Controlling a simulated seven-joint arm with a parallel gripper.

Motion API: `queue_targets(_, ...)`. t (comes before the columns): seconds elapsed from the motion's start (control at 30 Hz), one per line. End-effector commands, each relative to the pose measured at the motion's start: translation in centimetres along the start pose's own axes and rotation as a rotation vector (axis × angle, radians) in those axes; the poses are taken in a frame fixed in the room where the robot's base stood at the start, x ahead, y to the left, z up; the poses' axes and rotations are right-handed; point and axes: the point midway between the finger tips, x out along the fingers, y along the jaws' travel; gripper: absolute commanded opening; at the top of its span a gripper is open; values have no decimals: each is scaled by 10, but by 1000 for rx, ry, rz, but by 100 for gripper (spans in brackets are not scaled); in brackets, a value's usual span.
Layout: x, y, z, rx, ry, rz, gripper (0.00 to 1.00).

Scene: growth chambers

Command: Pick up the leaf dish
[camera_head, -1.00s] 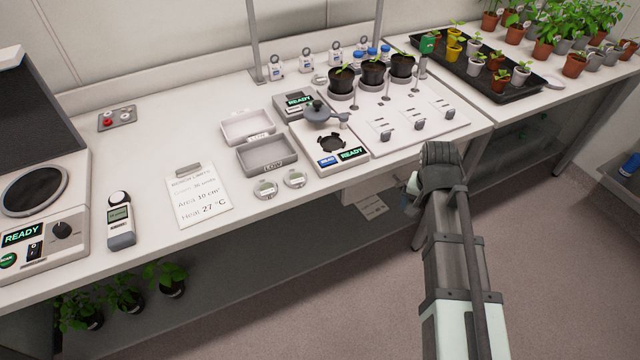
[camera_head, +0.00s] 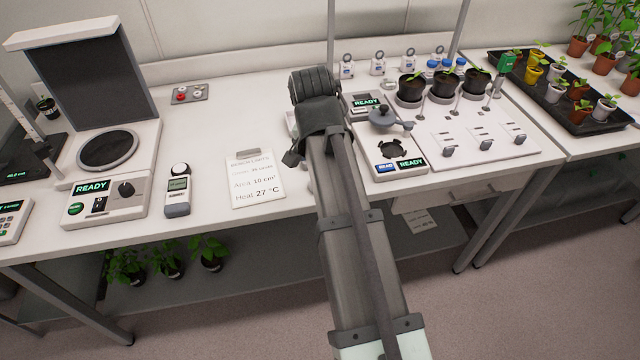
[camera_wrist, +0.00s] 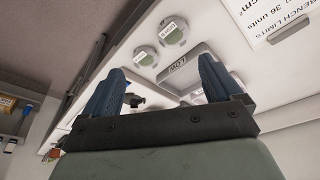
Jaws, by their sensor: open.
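Two small round dishes with pale rims and greenish middles lie on the bench in the wrist view: one dish (camera_wrist: 173,29) and another dish (camera_wrist: 145,56). Each has a small label too small to read, so I cannot tell which is the leaf dish. My gripper (camera_wrist: 162,66) is open and empty, its two blue fingers apart. The dishes appear beyond the fingertips, not between them in contact. In the head view my arm covers the dishes, and the jaws are hidden.
A bench limits sheet (camera_head: 255,180) and a handheld meter (camera_head: 178,190) lie left of my arm. A READY device (camera_head: 387,165) with a round opening stands right of it. The bench between scale and sheet is mostly clear.

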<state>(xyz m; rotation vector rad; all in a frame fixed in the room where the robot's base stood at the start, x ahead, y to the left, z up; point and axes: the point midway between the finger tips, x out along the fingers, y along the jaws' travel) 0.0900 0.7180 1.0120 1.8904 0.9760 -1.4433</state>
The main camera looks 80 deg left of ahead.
Motion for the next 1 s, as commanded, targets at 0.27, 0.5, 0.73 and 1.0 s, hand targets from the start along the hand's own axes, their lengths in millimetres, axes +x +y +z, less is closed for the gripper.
queue_targets(0.27,-11,-26,10,-23,7,-10,92)
queue_targets(0.5,22,-26,10,-23,4,-9,92)
queue_targets(0.73,54,-27,9,-23,6,-11,92)
queue_targets(1.0,70,-27,9,-23,7,-11,92)
